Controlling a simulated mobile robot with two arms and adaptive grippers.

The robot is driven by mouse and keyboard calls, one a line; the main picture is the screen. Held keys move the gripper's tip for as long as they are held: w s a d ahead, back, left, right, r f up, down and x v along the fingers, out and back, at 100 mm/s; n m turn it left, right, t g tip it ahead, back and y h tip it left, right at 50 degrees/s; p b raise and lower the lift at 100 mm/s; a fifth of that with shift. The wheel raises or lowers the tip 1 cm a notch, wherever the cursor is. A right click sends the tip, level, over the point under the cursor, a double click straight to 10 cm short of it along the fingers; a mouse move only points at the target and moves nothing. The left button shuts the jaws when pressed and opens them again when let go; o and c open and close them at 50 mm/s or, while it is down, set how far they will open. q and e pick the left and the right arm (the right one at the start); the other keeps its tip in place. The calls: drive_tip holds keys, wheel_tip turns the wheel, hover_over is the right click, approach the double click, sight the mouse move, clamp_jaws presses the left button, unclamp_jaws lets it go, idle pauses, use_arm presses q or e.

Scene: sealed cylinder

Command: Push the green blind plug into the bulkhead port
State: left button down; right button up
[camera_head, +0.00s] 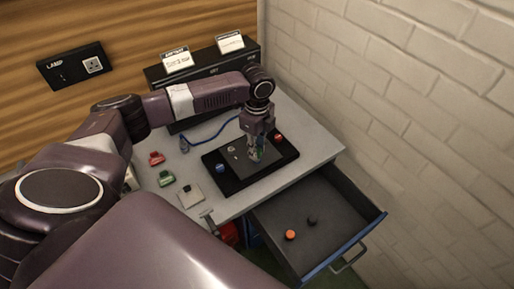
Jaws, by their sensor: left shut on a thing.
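My left gripper (256,152) points down over the black tray (228,187) on the grey bench. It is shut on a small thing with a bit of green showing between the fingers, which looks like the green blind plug. The fingers hide most of it. The bulkhead port cannot be made out; the gripper covers the middle of the dark plate on the tray. I cannot tell whether the plug touches anything below. My right gripper is not in view.
A blue knob (220,168) and a red knob (278,137) sit on the tray. Red (156,158) and green (166,178) pieces and a pale square block (191,195) lie to the left. An open drawer (330,215) holds orange (290,235) and black (312,219) caps. A blue cable (205,138) lies behind.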

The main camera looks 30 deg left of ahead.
use_arm(q)
drive_tip(key=shift+f, duration=0.35)
drive_tip(key=c, duration=1.6)
unclamp_jaws()
wheel_tip(320, 180, up, 12)
drive_tip(key=shift+f, duration=0.1)
